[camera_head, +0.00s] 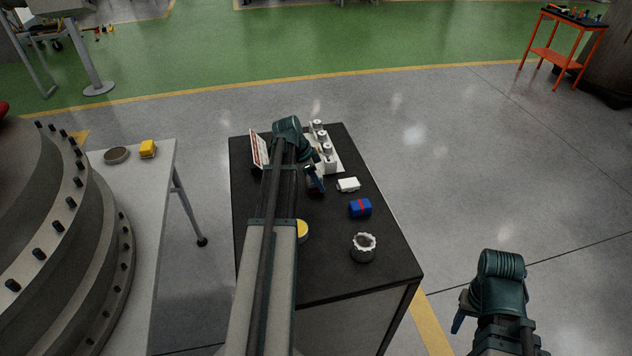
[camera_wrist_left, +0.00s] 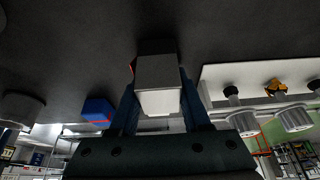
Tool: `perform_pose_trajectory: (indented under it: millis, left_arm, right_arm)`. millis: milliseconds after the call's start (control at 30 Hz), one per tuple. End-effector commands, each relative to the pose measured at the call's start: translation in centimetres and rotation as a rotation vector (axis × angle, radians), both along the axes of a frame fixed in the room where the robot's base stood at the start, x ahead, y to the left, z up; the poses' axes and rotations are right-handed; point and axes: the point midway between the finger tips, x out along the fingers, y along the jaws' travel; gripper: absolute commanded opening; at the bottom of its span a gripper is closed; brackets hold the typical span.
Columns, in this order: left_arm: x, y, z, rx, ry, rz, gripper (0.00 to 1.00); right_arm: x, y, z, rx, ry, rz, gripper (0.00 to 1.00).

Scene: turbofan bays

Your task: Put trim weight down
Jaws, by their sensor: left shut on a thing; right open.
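My left gripper (camera_head: 315,181) is over the black-topped table, beside the white rack. It is shut on a small grey block, which I take to be the trim weight. The block (camera_wrist_left: 157,82) shows between the two blue fingers in the left wrist view, with a dark upper part and a pale lower face. My right gripper (camera_head: 459,318) is open at the lower right, off the table above the floor.
A white rack (camera_head: 337,166) with several grey cylinders stands at the back. A sign (camera_head: 259,149) stands left.

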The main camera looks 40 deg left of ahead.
Motion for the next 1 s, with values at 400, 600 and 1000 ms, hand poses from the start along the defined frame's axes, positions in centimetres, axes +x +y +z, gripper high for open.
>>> perform_pose_trajectory:
  millis: [400, 600, 1000]
  left_arm:
    - [0.0, 0.0, 1.5, 0.0, 0.0, 0.0, 0.0]
    - [0.0, 0.0, 3.4, 0.0, 0.0, 0.0, 0.0]
    - [-5.4, -6.9, 4.4, 0.001, 0.0, -0.002, 0.0]
  right_arm:
    - [0.0, 0.0, 1.4, 0.0, 0.0, 0.0, 0.5]
    - [0.0, 0.0, 3.4, 0.0, 0.0, -0.001, 0.5]
    - [0.0, 0.0, 4.4, 0.001, 0.0, -0.004, 0.5]
